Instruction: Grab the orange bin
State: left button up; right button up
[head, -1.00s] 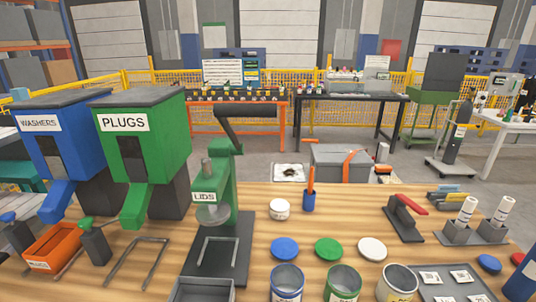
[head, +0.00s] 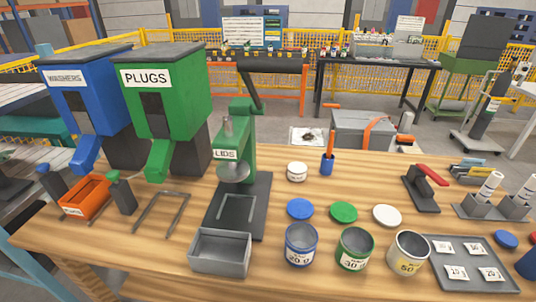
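The orange bin (head: 86,198) sits on the wooden table at the left, below the spout of the blue washers dispenser (head: 88,110). It is an open-topped box with a white label on its front. A dark post with a blue knob (head: 50,180) stands at its left and a dark post with a green knob (head: 121,192) at its right. Neither of my grippers shows in the head view.
The green plugs dispenser (head: 163,95) and green lids press (head: 238,160) stand right of the bin. A grey bin (head: 220,252), several cans and lids occupy the front middle. A metal bracket (head: 161,212) lies between. The wooden table's (head: 120,262) front left is clear.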

aim_at(82, 202)
jog(key=u, duration=1.6)
jog(key=i+j+z, duration=0.7)
jog(key=j, duration=0.35)
jog(key=i+j+z, duration=0.25)
jog(key=j, duration=0.2)
jog(key=i, duration=0.05)
